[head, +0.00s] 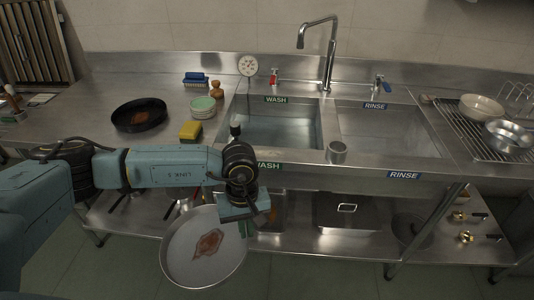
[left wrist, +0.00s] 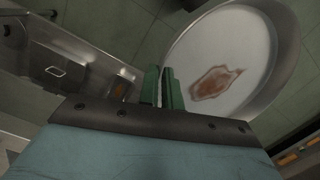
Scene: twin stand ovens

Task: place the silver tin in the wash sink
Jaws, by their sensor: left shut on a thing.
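The silver tin (head: 180,255) is a wide round pan with a brown stain on its pale inside. It hangs tilted in front of the counter, below its front edge. My left gripper (head: 243,222) is shut on the tin's rim. In the left wrist view the green fingers (left wrist: 163,90) pinch the rim of the tin (left wrist: 262,45). The wash sink (head: 285,132) is the left basin, marked WASH, behind and above the tin; it looks to hold water. My right gripper is not in view.
The rinse sink (head: 385,130) lies to the right. The tap (head: 328,60) rises behind. A black pan (head: 139,114), stacked plates (head: 203,107) and a yellow sponge (head: 190,130) sit on the left counter.

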